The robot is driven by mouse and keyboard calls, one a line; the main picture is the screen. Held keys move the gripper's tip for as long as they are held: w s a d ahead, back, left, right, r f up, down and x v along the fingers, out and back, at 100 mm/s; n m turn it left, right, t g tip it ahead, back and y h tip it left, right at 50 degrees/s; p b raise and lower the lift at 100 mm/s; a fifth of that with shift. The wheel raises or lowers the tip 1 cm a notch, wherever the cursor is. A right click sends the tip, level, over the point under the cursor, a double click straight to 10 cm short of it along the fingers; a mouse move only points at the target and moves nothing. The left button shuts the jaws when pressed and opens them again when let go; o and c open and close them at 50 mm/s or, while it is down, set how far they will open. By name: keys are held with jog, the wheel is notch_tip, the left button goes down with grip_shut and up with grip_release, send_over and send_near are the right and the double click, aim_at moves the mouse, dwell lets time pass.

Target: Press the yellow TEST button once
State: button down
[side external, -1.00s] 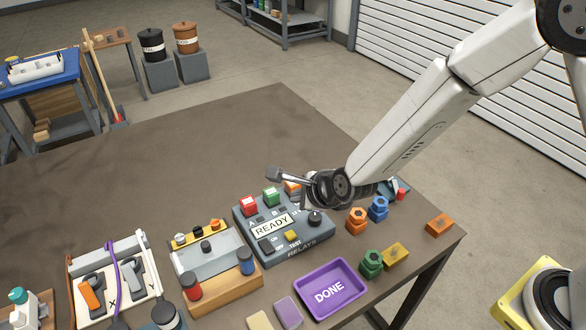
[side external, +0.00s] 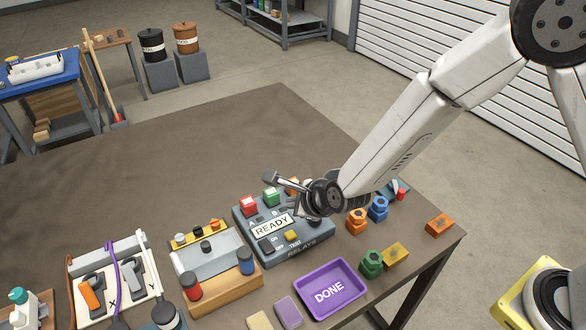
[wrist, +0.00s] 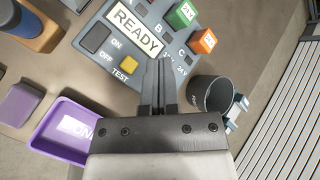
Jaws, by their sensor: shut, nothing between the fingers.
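The yellow TEST button (side external: 291,235) sits on the front part of the grey relay box (side external: 290,255), which has a READY display (side external: 272,225). In the wrist view the button (wrist: 129,64) lies just left of my gripper's fingertips (wrist: 158,62), beside the printed word TEST. My gripper (side external: 304,212) is shut and empty, over the right part of the box. The fingers look apart from the button. Their exact height above the panel cannot be told. The arm's end hides part of the box's right side.
A dark ON/OFF rocker (wrist: 96,38) is left of the button. Green (wrist: 182,15) and orange (wrist: 203,41) blocks stand on the box's far part. A dark open cup (wrist: 211,94) is right of the fingers. A purple DONE tray (side external: 330,290) lies in front.

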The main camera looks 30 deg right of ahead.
aim_at(294, 235)
jog(key=shift+f, duration=3.75)
jog(key=shift+f, duration=0.9)
jog(key=shift+r, duration=0.2)
dwell(0.5)
jog(key=shift+r, duration=0.7)
jog(key=shift+r, duration=0.1)
jog(key=shift+r, duration=2.4)
